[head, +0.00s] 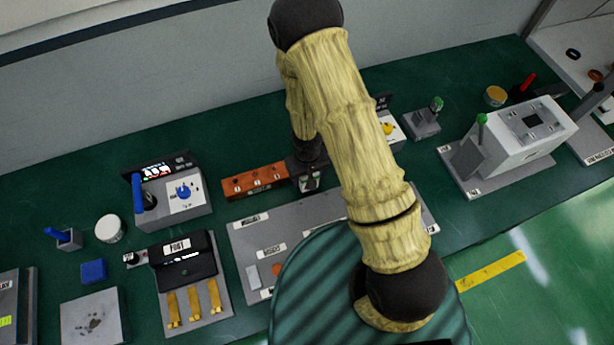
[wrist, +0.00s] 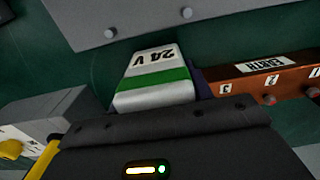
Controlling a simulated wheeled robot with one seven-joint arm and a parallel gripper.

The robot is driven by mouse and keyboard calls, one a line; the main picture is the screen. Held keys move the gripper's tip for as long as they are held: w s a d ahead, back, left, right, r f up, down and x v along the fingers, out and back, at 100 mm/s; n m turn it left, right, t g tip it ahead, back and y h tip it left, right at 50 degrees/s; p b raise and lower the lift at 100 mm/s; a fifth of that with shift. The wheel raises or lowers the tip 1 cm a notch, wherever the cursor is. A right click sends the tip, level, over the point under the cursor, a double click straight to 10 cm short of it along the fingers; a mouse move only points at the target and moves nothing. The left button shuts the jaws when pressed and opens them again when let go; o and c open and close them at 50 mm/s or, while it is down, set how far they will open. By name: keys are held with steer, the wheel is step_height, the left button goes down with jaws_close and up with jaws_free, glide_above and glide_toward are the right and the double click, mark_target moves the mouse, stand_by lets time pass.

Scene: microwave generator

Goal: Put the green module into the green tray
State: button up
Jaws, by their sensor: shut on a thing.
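The green module (wrist: 155,78) is a pale block with a green stripe and a "24 V" label, upside down in the wrist view. My gripper (wrist: 158,102) is shut on it, and the dark gripper body hides its near end. In the head view my gripper (head: 308,172) is beside the orange block, with a small pale part of the module (head: 311,183) showing below it. I cannot make out a green tray in either view; my arm covers part of the bench.
An orange terminal block (head: 255,181), labelled "EARTH" in the wrist view (wrist: 262,80), lies left of my gripper. A grey labelled plate (head: 245,235) lies in front. A grey control box (head: 172,200) stands left, and a large grey machine (head: 520,140) stands right.

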step_height(320, 180, up, 7)
steer(key=shift+w+r+p, duration=0.1)
steer(key=shift+r+p, duration=0.1)
steer(key=shift+p, duration=0.95)
steer(key=shift+r, duration=0.5)
